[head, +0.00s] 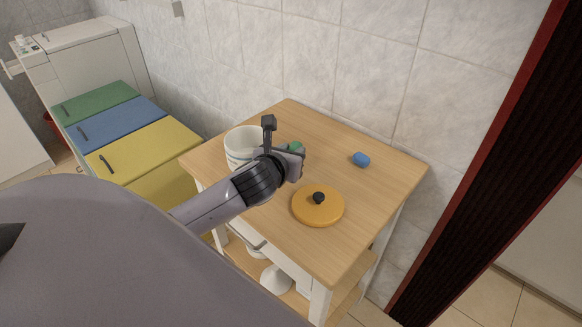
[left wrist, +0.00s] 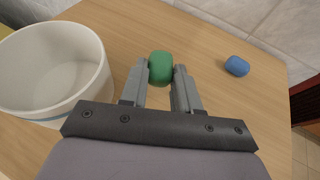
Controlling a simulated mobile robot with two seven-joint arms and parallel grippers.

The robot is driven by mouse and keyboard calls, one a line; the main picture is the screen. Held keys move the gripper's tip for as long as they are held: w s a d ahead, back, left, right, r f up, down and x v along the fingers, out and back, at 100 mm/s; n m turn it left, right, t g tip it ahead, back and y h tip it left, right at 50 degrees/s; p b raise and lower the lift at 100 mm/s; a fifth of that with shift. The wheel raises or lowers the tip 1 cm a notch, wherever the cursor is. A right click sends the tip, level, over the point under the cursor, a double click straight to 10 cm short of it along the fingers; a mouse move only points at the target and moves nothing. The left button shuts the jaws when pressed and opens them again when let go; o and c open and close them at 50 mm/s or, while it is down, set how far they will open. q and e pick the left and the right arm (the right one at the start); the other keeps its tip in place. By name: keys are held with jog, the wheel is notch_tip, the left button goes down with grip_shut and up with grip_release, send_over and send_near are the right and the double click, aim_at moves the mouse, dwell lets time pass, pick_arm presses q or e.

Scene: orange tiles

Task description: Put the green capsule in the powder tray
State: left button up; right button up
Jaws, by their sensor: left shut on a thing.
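The green capsule (left wrist: 161,67) is held between the two fingertips of my left gripper (left wrist: 160,77), just above or at the wooden table top; I cannot tell if it touches. In the head view the capsule (head: 297,146) shows partly behind my left gripper (head: 291,160), which is shut on it beside the white container. I cannot pick out the powder tray for sure; a white washing machine (head: 88,58) stands at the far left, with small details on its top. My right gripper is not in view.
On the wooden table (head: 355,210) are a white striped container (head: 240,138), a blue capsule (head: 361,159) and an orange lid (head: 318,207) with a black knob. Green, blue and yellow fronted cabinets (head: 145,146) stand left of the table. A tiled wall is behind.

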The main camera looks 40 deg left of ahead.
pick_arm(q)
jog(key=shift+f+b, duration=0.3)
jog(key=shift+f, duration=1.65)
jog(key=shift+f, duration=0.15)
jog(key=o, duration=1)
